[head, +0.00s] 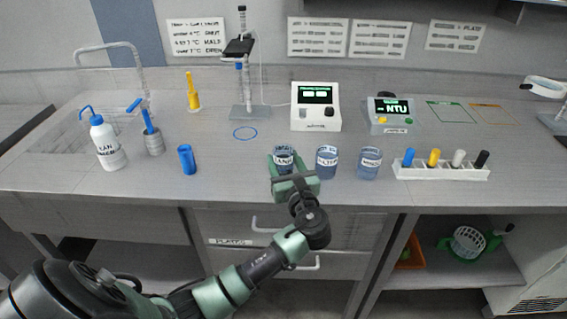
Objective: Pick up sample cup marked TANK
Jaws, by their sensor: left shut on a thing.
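Three clear bluish sample cups with white labels stand in a row near the front edge of the bench. The leftmost, the TANK cup (284,157), has a label partly hidden by my gripper; I can make out what looks like "TANK". My left gripper (288,172) is shut on this cup from the front. I cannot tell whether the cup is lifted off the bench. The middle cup (327,161) and the right cup (369,163) stand apart to the right. My right gripper is not in view.
A blue cylinder (187,159) and a white wash bottle (106,144) stand to the left. A white rack (441,173) with several coloured-cap vials is at the right. Two instruments, a white one (315,107) and a grey NTU meter (390,116), stand behind.

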